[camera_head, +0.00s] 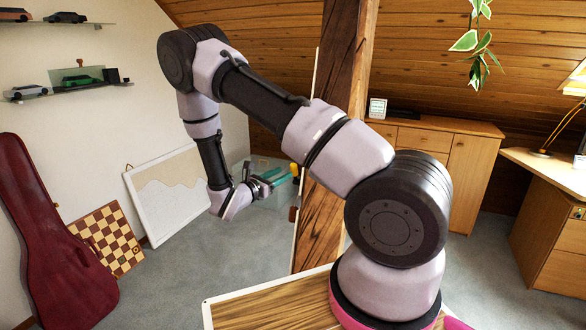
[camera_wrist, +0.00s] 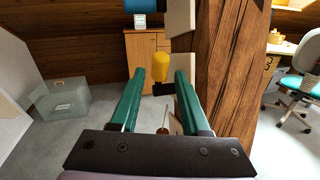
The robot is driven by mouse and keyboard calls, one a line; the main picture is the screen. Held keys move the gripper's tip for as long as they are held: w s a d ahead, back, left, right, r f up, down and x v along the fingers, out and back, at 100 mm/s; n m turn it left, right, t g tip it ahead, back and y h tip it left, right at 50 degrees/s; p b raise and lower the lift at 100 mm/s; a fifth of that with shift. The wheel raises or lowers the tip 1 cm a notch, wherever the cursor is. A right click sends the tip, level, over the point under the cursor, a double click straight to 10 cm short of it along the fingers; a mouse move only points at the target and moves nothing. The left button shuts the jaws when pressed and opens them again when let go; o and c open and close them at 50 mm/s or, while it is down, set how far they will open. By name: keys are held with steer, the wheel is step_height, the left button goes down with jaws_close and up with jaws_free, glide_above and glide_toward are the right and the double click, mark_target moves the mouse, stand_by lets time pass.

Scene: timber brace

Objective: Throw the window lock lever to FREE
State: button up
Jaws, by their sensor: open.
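My gripper (camera_head: 270,180) is open beside the timber post (camera_head: 335,130), with its two green fingers apart. In the wrist view my gripper (camera_wrist: 161,74) frames a yellow knob (camera_wrist: 161,66) with a black part below it, on a pale plate (camera_wrist: 181,74) at the post's side. The knob appears between or just beyond the fingertips; contact cannot be told. The yellow knob also shows in the head view (camera_head: 294,169). I cannot tell for sure which fitting is the window lock lever, and no FREE marking is readable.
A blue cylinder (camera_wrist: 146,4) is above the yellow knob, and a small brown knob (camera_wrist: 163,130) below. A clear box (camera_wrist: 75,100) stands on the floor to the left. A wooden cabinet (camera_head: 435,155) stands behind the post. A whiteboard-like panel (camera_head: 168,195) leans at the left wall.

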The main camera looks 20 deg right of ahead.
mark_target(291, 169)
steer(key=x, duration=0.7)
steer(key=shift+d, duration=0.25)
jaws_close()
stand_by(1.1)
